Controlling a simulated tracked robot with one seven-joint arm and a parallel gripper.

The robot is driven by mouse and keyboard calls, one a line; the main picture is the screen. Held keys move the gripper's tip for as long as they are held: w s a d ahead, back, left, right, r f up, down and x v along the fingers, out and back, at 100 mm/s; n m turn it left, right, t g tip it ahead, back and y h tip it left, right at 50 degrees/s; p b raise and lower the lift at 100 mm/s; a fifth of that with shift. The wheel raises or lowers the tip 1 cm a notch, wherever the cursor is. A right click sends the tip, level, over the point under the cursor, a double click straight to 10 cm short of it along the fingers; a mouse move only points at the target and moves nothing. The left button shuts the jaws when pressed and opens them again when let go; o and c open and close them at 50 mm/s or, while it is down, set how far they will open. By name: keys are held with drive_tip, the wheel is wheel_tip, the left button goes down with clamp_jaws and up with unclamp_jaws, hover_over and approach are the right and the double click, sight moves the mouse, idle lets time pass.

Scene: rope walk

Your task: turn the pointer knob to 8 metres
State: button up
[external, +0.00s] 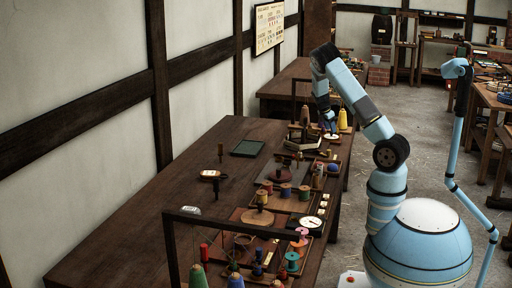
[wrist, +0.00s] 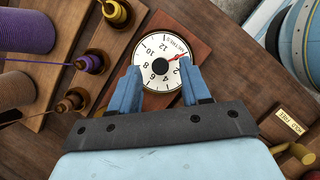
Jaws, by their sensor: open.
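The white dial (wrist: 148,79) sits on a red-brown wooden plate in the wrist view, with numbers around its rim and a black round hub at its centre. My gripper (wrist: 159,68) is open, with one blue finger on each side of the hub, over the dial face. Whether the fingers touch anything cannot be told. In the external view my gripper (external: 328,124) hangs just above a small white disc (external: 331,136), probably this dial.
Wooden racks with a purple spool (wrist: 27,31) and smaller bobbins (wrist: 90,63) stand left of the dial. A lettered plate (wrist: 289,121) lies to the right. A yellow cone (external: 342,119) stands beside my gripper. The table's left side (external: 130,225) is mostly clear.

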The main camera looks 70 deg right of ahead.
drive_tip(key=shift+x, duration=0.85)
clamp_jaws()
